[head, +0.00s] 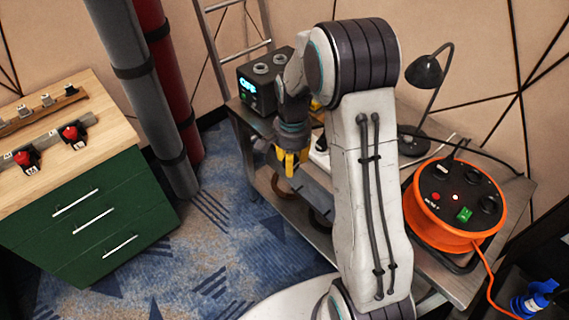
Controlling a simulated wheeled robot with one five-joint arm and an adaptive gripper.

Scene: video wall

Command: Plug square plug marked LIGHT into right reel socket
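The orange cable reel (418,222) stands on the metal table at the right. Its black top face holds several round sockets, a green switch and a red lamp. The right socket (490,177) looks empty. My gripper (291,162) hangs over the table's left front edge, pointing down, well to the left of the reel. A yellow and dark shape shows at its end; I cannot tell whether this is its fingers or something held. I cannot make out a LIGHT marking on any plug. My arm hides the middle of the table.
A black box (257,88) reading OFF and a black desk lamp (427,72) stand on the metal table (457,277). A green drawer cabinet (100,215) at left bears red-buttoned devices. Grey and red pipes rise behind. Blue carpet (222,220) between is clear.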

